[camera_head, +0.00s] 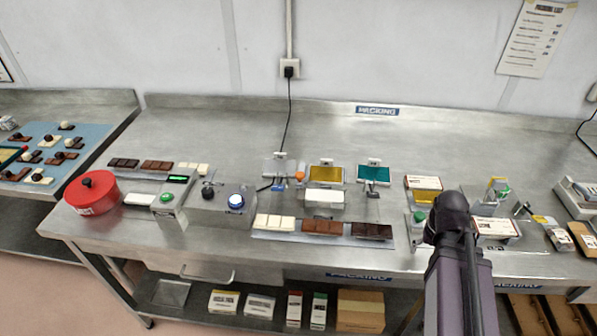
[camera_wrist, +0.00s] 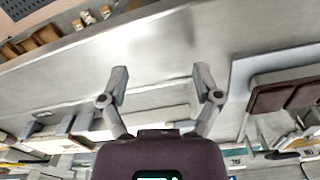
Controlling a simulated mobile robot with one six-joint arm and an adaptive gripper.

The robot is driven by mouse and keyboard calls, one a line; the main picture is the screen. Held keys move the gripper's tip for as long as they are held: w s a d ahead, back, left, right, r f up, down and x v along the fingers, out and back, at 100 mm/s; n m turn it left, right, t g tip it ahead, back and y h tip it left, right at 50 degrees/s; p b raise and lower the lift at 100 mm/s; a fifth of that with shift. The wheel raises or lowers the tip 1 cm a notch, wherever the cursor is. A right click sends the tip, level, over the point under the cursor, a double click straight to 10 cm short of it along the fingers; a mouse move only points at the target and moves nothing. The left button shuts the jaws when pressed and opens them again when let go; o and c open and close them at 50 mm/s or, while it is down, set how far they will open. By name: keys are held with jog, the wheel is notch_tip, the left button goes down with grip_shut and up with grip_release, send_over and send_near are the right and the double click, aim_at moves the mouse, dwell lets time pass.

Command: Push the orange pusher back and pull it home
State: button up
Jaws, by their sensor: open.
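A small orange knob (camera_head: 300,176), which looks like the orange pusher, stands at the middle of the bench beside a grey fixture with a white block. It is small here, and I cannot tell how far along its travel it sits. I cannot make it out in the wrist view. My gripper (camera_wrist: 161,82) shows in the wrist view with its two fingers spread wide and nothing between them, above the bench's bare steel. In the head view my arm stands to the right of the knob, well apart from it, and the gripper's fingers are hidden.
A grey control box (camera_head: 222,205) with a lit button stands left of the knob. White, brown and dark chocolate bars (camera_head: 322,227) lie on a strip in front. Gold (camera_head: 327,173) and teal (camera_head: 374,173) panels stand to its right. The back of the bench is clear.

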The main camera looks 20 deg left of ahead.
jog(key=w+a+r+p, duration=0.1)
jog(key=w+a, duration=0.1)
jog(key=w+a+r+p, duration=0.2)
jog(key=a, duration=0.1)
jog(key=w+a+r+p, duration=0.1)
jog(key=w+a+r, duration=0.1)
jog(key=w, duration=0.1)
jog(key=shift+a, duration=0.35)
jog(key=w+a+r+m+p, duration=0.1)
jog(key=w+a+r+p, duration=0.2)
jog(key=a, duration=0.3)
jog(key=w+a+r+p, duration=0.2)
jog(key=w+a, duration=0.1)
jog(key=a, duration=0.3)
notch_tip(320, 180, up, 7)
jog(key=p, duration=0.7)
send_over(300, 173)
jog(key=shift+s+f+m, duration=0.15)
jog(key=shift+m, duration=0.25)
jog(key=shift+f, duration=0.15)
notch_tip(300, 173, down, 13)
jog(key=b, duration=1.3)
jog(key=shift+f+b, duration=0.2)
jog(key=shift+b, duration=0.1)
